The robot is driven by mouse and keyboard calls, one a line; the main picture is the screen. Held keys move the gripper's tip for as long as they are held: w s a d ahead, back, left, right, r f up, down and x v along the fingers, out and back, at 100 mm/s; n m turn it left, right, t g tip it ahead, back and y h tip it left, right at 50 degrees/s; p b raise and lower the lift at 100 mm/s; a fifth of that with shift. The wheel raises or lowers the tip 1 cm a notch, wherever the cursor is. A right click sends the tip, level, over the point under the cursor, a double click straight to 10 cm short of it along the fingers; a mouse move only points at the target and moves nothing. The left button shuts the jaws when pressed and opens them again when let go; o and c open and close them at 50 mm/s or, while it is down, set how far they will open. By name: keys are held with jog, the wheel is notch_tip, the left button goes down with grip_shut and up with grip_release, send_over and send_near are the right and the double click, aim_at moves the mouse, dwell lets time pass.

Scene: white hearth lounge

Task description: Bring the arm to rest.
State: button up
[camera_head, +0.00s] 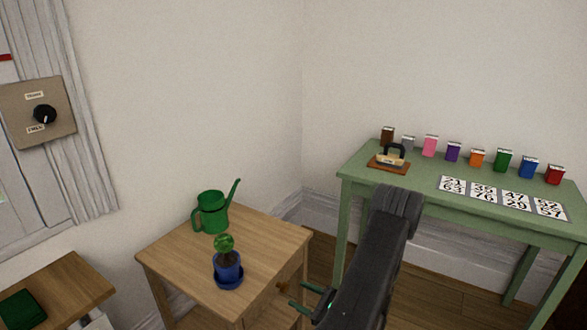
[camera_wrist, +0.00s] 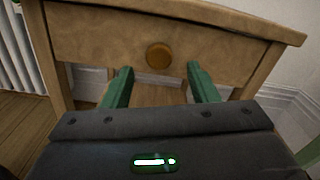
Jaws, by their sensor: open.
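My gripper (camera_head: 309,298) is at the lower middle of the head view, in front of the right side of the small wooden table (camera_head: 262,237). Its two green fingers stand apart with nothing between them. In the wrist view my gripper (camera_wrist: 160,82) points at the table's drawer front (camera_wrist: 105,42), with the round wooden knob (camera_wrist: 159,56) ahead, between and just above the fingertips. The fingers look apart from the knob. My dark arm reaches up from the bottom of the head view and hides part of the floor and the green table.
A green watering can (camera_head: 212,213) and a blue potted plant (camera_head: 228,268) stand on the wooden table. A green table (camera_head: 360,178) at right holds several coloured boxes, number cards (camera_head: 484,195) and a stamp-like block (camera_head: 390,158). A dial panel (camera_head: 40,112) hangs at left.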

aim_at(286, 289)
jog(key=x, duration=0.6)
jog(key=p+v, duration=0.1)
jog(key=v, duration=1.7)
jog(key=w+a+r+n+g+h+b, duration=0.3)
jog(key=n+h, duration=0.5)
jog(key=n, duration=0.3)
jog(key=shift+a+r+g+b, duration=0.5)
jog(key=shift+r+g+b, duration=0.6)
jog(key=shift+r+b, duration=0.4)
jog(key=shift+r, duration=0.1)
